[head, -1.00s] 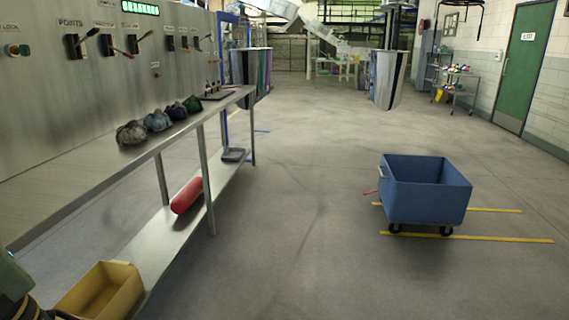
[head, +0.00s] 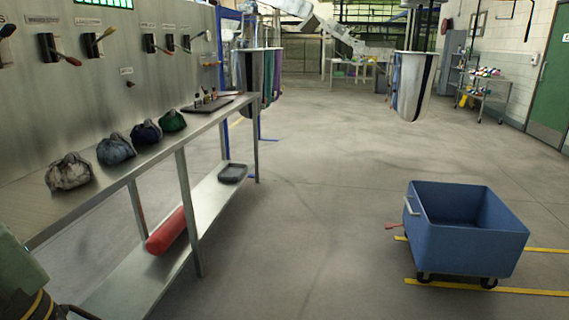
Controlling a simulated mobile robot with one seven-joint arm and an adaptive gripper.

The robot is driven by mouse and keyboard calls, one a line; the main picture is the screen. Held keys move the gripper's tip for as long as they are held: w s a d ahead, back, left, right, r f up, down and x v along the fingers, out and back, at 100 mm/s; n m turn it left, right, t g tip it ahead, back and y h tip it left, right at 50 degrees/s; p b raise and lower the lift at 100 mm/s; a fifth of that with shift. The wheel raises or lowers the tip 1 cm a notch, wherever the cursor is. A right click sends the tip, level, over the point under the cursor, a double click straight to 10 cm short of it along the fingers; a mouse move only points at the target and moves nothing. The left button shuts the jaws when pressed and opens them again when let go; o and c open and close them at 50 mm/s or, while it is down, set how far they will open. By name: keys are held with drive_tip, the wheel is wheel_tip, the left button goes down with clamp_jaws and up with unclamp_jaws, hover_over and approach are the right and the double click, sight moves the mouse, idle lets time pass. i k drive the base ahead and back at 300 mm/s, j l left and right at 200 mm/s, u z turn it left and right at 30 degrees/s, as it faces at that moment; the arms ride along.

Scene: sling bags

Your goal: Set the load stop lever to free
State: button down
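Several levers stick out of the grey control panel (head: 60,100) at the left of the head view. One lever (head: 66,56) has its orange-tipped handle slanting down to the right. The lever beside it (head: 100,40) slants up to the right. Three smaller levers (head: 158,46) (head: 171,44) (head: 193,40) sit further along. Another lever is partly cut off at the left edge. The labels above them are too small to read, so I cannot tell which is the load stop lever. My gripper is not in view; part of my arm shows at the lower left.
A steel bench (head: 165,125) stands along the panel, with several cloth bundles (head: 115,149) on top and a red cylinder (head: 166,231) on its lower shelf. A blue cart (head: 465,240) stands at the right. Hanging bags (head: 412,85) are further back. The middle floor is clear.

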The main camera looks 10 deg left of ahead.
sight(111, 30)
drive_tip(key=i+u, duration=0.3)
drive_tip(key=i+l+u, duration=0.3)
drive_tip(key=i, duration=0.15)
drive_tip(key=i+l+u, duration=0.45)
drive_tip(key=u, duration=0.15)
drive_tip(key=i+l+u, duration=0.85)
drive_tip(key=l, duration=0.2)
drive_tip(key=l+u, duration=0.25)
drive_tip(key=l, duration=0.1)
